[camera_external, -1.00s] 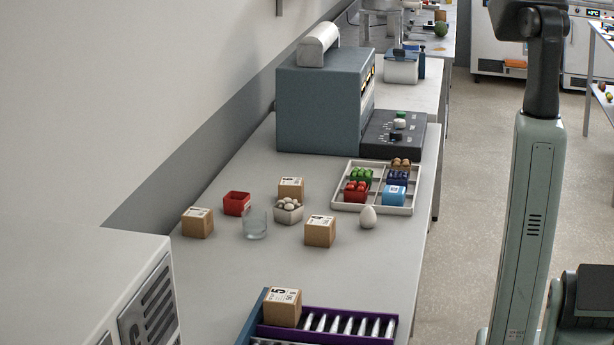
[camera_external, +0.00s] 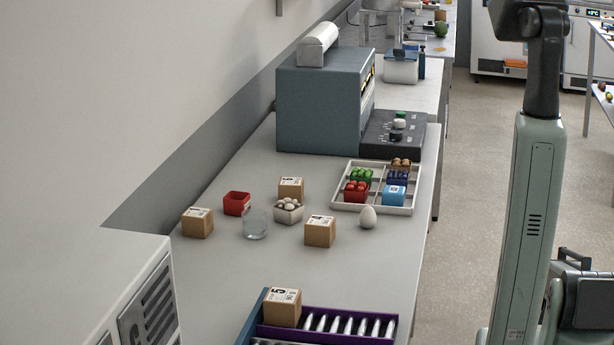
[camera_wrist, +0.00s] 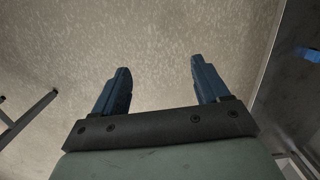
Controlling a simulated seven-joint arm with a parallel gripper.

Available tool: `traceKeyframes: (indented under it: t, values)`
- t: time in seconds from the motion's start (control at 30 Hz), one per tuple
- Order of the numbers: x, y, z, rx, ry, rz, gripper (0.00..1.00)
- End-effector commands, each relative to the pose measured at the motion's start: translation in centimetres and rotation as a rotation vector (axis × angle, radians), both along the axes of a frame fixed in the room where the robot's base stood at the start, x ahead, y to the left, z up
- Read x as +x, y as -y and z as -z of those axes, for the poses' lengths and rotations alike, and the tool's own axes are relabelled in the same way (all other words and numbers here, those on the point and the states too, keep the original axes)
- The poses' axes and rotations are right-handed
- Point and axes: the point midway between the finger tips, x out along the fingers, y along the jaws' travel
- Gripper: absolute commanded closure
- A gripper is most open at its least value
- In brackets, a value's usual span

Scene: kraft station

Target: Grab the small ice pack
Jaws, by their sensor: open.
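A small light blue block with a white label (camera_external: 394,195), which looks like the small ice pack, sits in the front right compartment of the white divided tray (camera_external: 372,209) on the bench. My gripper (camera_wrist: 159,72) shows in the wrist view with its two blue fingers apart and nothing between them. Pale speckled floor lies beyond the fingers. In the external view my arm stands at the right, away from the tray, and the fingers are not visible there.
Red (camera_external: 356,191), green and dark blue items share the tray. A white egg-shaped object (camera_external: 367,217) stands just in front of it. Cardboard boxes (camera_external: 320,231), a glass (camera_external: 255,225) and a red container (camera_external: 237,203) stand left. A purple rack (camera_external: 325,338) is nearer.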

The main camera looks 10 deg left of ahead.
Motion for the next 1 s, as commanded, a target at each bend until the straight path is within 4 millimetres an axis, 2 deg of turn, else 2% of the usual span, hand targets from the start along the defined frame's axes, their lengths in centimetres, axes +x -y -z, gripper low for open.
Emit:
traceKeyframes:
  t: [0.03,0.27,0.47,0.7,0.87,1.0]
  values:
    - [1.6,-0.5,-1.2,0.006,0.024,-0.018,0.26]
    - [7.1,-3.8,-6.6,0.045,0.103,-0.144,0.26]
    - [11.5,-8.2,-11.9,0.091,0.16,-0.307,0.26]
    - [15.7,-15.4,-19.2,0.161,0.218,-0.558,0.26]
    - [17.4,-20.9,-24.7,0.21,0.255,-0.749,0.26]
    - [18.2,-25.9,-29.9,0.255,0.289,-0.922,0.26]
